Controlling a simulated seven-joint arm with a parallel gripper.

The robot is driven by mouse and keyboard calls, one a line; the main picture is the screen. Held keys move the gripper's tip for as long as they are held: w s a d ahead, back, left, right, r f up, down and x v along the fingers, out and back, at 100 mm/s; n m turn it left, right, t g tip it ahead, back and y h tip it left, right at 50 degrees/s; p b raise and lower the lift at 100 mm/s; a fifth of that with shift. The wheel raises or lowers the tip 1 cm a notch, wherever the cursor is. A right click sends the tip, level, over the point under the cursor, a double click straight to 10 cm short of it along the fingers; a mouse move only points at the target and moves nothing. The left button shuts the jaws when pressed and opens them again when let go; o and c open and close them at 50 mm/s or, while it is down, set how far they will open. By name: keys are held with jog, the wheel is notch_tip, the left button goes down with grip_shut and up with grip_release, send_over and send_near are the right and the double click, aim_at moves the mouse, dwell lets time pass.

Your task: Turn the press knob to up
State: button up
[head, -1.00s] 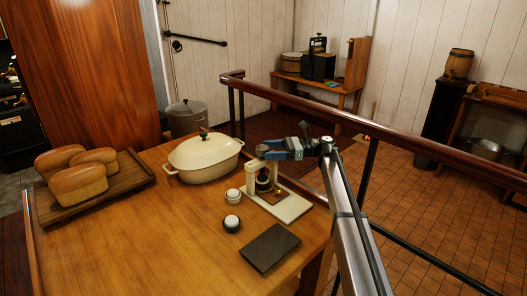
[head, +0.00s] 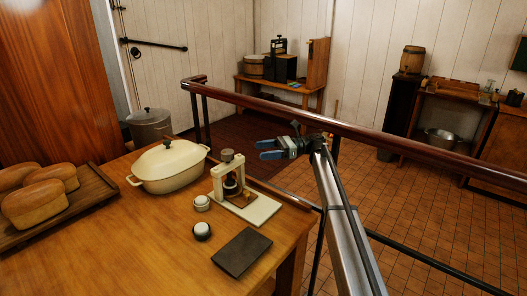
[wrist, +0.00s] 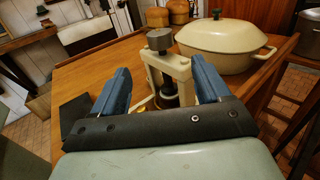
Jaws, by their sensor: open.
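The cream press (head: 219,182) stands upright on its pale base on the wooden table. Its dark grey knob (head: 228,155) sits on top of the frame. My gripper (head: 260,149) is open and empty, to the right of the knob and apart from it in the head view. In the wrist view, my blue fingers (wrist: 160,72) are spread, with the knob (wrist: 160,39) and the press's upper frame (wrist: 170,62) ahead of and between them. The lower part of the press is partly hidden by my gripper there.
A lidded cream pot (head: 168,168) stands behind the press to the left. Bread loaves rest on a board (head: 83,205). A railing (head: 350,132) runs beyond the table.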

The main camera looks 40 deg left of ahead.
jog(key=m+t+y, duration=0.5)
send_near(223, 151)
jog(key=x, duration=1)
jog(key=shift+s+f, duration=0.15)
jog(key=shift+f, duration=0.2)
